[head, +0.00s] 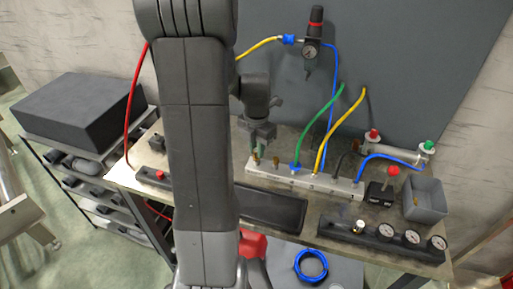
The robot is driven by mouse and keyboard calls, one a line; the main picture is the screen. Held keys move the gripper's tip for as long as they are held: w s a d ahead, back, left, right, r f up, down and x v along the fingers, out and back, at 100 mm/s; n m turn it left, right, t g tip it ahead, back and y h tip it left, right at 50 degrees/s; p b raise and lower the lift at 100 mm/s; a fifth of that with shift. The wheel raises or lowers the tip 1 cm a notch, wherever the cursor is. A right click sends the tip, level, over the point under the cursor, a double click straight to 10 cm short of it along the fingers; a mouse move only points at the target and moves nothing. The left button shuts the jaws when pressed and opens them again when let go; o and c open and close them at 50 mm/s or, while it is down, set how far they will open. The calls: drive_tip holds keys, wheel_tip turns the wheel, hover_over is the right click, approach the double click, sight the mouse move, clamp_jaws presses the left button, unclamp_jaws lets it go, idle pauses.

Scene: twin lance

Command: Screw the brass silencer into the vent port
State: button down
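The aluminium valve manifold (305,182) lies along the middle of the workbench with hoses and fittings on its top. Two small brass-coloured pieces stand at its left end: one (255,159) just under my gripper, another (276,161) a little to the right. I cannot tell which is the brass silencer or where the vent port opening is. My gripper (261,146) points down over the manifold's left end. Its fingertips are small and partly merge with the background. I cannot tell whether they hold anything or touch the left brass piece.
Green (318,127), yellow (327,143) and blue hoses rise right of my gripper. A black tray (271,208) lies in front. My arm hides the bench's left-middle.

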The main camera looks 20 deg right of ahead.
drive_tip(key=m, duration=0.5)
drive_tip(key=shift+m, duration=0.4)
drive_tip(key=m, duration=0.6)
drive_tip(key=shift+m, duration=0.3)
drive_tip(key=m, duration=1.3)
drive_tip(key=c, duration=1.5)
unclamp_jaws()
drive_tip(key=shift+o, duration=0.2)
